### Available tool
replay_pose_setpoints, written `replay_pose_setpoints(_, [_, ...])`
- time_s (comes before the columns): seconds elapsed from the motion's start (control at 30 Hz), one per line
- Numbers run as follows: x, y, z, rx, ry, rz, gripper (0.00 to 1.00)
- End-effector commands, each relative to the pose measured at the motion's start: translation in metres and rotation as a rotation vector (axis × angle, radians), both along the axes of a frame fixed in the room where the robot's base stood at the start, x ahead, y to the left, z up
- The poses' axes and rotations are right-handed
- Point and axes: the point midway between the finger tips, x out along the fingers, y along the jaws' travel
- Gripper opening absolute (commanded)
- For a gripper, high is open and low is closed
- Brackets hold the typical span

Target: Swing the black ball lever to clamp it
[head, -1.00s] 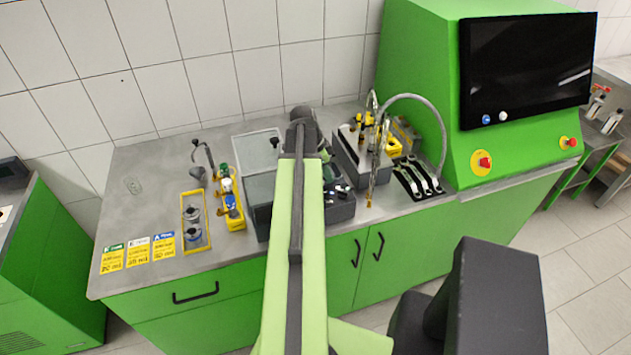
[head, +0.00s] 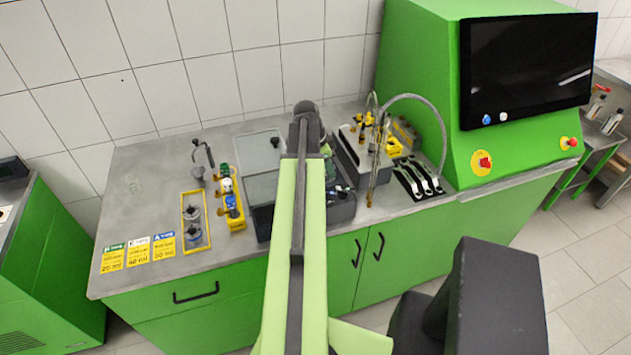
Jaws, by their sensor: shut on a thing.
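My arm (head: 297,215) reaches up the middle of the head view and over the bench. Its dark far joint (head: 306,125) is above the grey fixture box (head: 262,188). My gripper is hidden behind the arm, so its jaws and what they touch do not show. A small black ball (head: 275,142) shows at the grey lid, just left of the arm. A bent dark handle (head: 203,152) stands farther left on the bench. I cannot tell which of these, or a part hidden behind my arm, is the ball lever.
A yellow-framed tray (head: 206,246) and a yellow rack (head: 238,222) with small bottles lie left of the box. A curved hose (head: 440,125), several black-handled tools (head: 418,178) and a green cabinet with a screen (head: 525,70) are right.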

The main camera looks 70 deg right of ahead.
Motion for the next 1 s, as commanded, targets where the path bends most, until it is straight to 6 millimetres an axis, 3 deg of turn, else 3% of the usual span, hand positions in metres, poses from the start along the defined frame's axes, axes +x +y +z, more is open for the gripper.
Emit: replay_pose_setpoints(1.0, [0.005, -0.021, 0.001, -0.001, 0.004, -0.003, 0.05])
